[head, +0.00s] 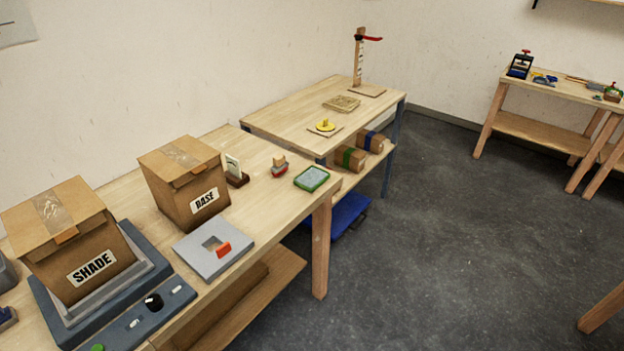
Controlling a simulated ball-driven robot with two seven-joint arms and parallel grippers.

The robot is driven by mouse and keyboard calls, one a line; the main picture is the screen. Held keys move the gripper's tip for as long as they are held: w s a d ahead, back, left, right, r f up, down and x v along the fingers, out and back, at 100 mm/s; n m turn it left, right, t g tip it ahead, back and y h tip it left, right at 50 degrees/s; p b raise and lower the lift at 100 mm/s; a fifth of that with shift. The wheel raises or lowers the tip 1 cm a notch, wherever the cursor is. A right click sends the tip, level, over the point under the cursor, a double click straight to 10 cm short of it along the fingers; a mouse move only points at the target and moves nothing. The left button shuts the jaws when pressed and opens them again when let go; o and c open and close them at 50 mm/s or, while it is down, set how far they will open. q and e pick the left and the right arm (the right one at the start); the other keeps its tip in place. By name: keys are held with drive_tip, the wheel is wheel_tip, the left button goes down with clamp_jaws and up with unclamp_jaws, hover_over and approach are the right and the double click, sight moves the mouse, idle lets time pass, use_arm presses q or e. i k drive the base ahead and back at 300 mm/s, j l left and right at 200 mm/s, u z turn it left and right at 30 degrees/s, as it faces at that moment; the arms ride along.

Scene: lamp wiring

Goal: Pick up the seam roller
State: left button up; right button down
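I cannot make out a seam roller for certain. Small tools lie on the far right bench (560,92), too small to tell apart. Among them are a thin brownish stick-like item (577,79) and a blue and yellow item (544,78). A small red and grey item with a wooden top (279,167) stands on the near bench. Neither of my grippers is in view.
The near bench (125,197) holds boxes marked SHADE (92,265) and BASE (204,201), a grey plate (195,248) and a green-rimmed tray (312,178). A middle bench (290,107) stands behind. Open grey floor (440,230) lies between the benches.

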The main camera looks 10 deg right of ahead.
sight(280, 166)
drive_tip(key=i+l+u, duration=0.25)
drive_tip(key=i+l, duration=0.25)
drive_tip(key=l, duration=0.15)
drive_tip(key=i+l+u, duration=0.15)
drive_tip(key=l, duration=0.2)
drive_tip(key=i+l+u, duration=0.1)
drive_tip(key=i+l, duration=0.15)
drive_tip(key=l, duration=0.15)
